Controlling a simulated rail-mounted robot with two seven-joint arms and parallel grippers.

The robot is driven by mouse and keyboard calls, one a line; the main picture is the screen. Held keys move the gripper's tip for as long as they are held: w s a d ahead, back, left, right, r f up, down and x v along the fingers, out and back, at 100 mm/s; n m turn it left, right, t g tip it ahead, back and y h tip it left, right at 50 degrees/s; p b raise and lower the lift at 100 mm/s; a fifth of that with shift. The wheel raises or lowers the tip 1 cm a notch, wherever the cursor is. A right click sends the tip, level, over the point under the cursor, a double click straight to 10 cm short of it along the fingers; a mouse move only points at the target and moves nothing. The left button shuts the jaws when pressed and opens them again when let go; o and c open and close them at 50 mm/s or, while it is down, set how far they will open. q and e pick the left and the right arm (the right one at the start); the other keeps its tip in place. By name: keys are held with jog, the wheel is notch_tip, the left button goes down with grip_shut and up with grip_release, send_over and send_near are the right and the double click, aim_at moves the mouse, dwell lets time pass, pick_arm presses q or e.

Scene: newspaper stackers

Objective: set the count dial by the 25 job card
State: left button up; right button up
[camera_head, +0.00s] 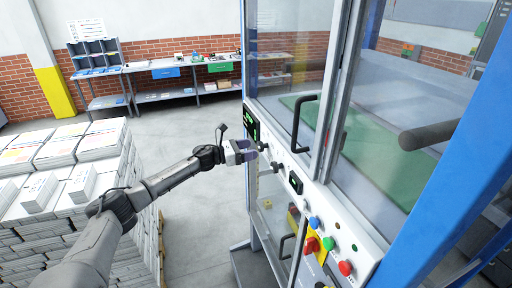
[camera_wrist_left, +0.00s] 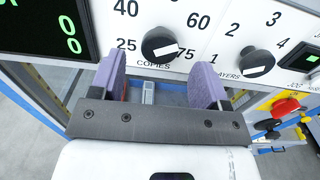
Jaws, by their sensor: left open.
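The count dial (camera_wrist_left: 160,45) is a black knob with a white mark, on a white panel lettered COPIES, with 25, 40, 60 and 75 around it. Which number the mark points at I cannot tell. In the head view the dial (camera_head: 262,146) is a small dark knob. My left gripper (camera_head: 240,151) is at the panel beside it. In the wrist view the purple fingers of my left gripper (camera_wrist_left: 160,72) are open and empty, with the dial just beyond and between their tips. I cannot make out a 25 job card. My right gripper is out of view.
The LAYERS knob (camera_wrist_left: 256,62) is close to the right. A display (camera_wrist_left: 50,28) with green zeros is at the left. A red switch (camera_head: 312,244) and coloured buttons are lower on the panel. Paper stacks (camera_head: 60,185) stand left, with clear floor between.

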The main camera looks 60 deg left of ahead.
aim_at(263, 146)
pick_arm(q)
jog(key=shift+p+x, duration=0.45)
jog(key=shift+x, duration=1.1)
jog(key=c, duration=0.9)
